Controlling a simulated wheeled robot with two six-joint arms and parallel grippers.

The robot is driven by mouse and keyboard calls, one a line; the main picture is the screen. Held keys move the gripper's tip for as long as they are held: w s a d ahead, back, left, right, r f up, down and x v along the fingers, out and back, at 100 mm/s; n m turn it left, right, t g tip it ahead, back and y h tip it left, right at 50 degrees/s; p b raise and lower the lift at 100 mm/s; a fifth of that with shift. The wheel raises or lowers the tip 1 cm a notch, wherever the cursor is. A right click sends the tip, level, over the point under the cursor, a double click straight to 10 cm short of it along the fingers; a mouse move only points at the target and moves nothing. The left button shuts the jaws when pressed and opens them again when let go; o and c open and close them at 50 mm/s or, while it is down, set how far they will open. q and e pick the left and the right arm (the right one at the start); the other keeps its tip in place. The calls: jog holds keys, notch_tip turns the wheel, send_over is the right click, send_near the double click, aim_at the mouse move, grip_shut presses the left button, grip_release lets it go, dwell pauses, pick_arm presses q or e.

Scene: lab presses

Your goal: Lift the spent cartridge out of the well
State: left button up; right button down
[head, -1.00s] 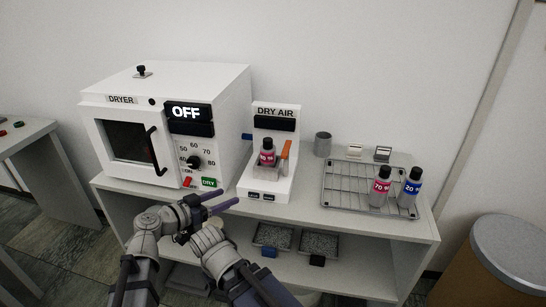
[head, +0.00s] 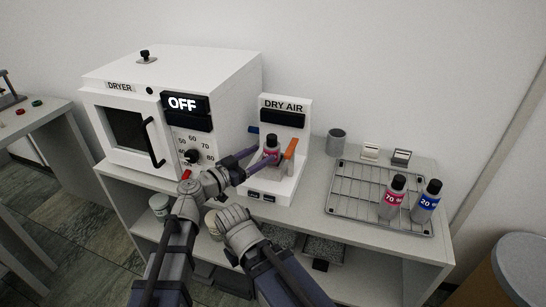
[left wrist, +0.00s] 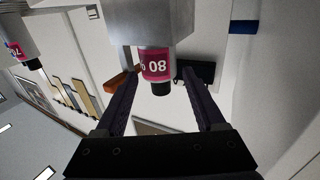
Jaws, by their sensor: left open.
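The cartridge (head: 271,144) is a bottle with a black cap and a pink-red label. It stands upright in the well of the white DRY AIR unit (head: 268,183). In the left wrist view the cartridge (left wrist: 156,66) appears cap down, its label reading 80, its lower part hidden by the grey well block (left wrist: 150,22). My left gripper (head: 263,157) is open at the front of the well. In the left wrist view its fingers (left wrist: 158,88) lie on either side of the cartridge's cap end, with gaps visible.
An orange lever (head: 291,149) stands just right of the cartridge. The white dryer (head: 128,82), reading OFF, stands close on the left. A wire rack (head: 350,194) holds two bottles, pink-labelled (head: 394,197) and blue-labelled (head: 427,200). A grey cup (head: 335,141) stands behind.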

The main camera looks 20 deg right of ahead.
aim_at(266, 153)
pick_arm(q)
jog(key=shift+x, duration=2.8)
jog(key=shift+s+f, duration=0.1)
jog(key=shift+f, duration=0.05)
grip_shut()
